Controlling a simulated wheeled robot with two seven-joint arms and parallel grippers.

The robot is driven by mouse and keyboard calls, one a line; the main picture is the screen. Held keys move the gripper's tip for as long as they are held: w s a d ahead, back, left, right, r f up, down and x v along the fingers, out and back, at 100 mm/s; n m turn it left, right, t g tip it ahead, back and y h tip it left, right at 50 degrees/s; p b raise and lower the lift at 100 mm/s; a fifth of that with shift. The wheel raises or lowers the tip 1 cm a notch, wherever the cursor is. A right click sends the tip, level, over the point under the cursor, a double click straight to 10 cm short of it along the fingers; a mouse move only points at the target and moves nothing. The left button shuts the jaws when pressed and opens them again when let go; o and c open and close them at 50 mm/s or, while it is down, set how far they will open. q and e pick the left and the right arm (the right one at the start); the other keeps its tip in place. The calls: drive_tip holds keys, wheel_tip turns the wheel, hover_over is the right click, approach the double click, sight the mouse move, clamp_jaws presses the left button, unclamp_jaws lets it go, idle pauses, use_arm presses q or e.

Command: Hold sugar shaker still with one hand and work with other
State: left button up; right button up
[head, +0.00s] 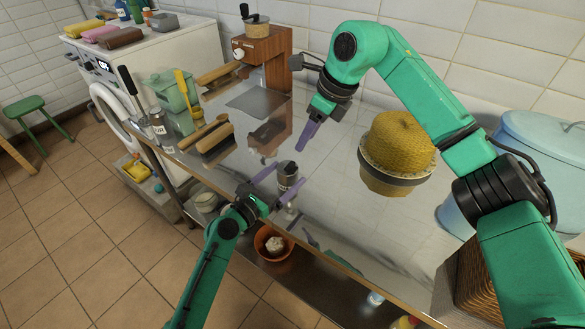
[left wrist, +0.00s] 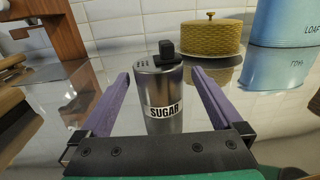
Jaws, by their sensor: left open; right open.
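The sugar shaker (left wrist: 160,100) is a metal cylinder with a black top piece and a white SUGAR label, upright on the shiny counter. In the head view the shaker (head: 287,176) stands near the counter's front edge. My left gripper (head: 281,181) is open with its purple fingers on either side of the shaker; in the left wrist view (left wrist: 163,90) gaps show between both fingers and the shaker. My right gripper (head: 307,138) points down above the counter, behind the shaker and apart from it. The right gripper is empty, and its fingers overlap in the head view.
A yellow woven domed dish (head: 398,150) stands right of my right gripper, with a pale blue loaf bin (head: 545,150) beyond it. The counter around the shaker is clear.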

sight(295, 167)
use_arm(q)
drive_tip(key=x, duration=0.5)
drive_tip(key=shift+a, duration=0.1)
drive_tip(key=c, duration=1.5)
drive_tip(key=shift+f, duration=0.1)
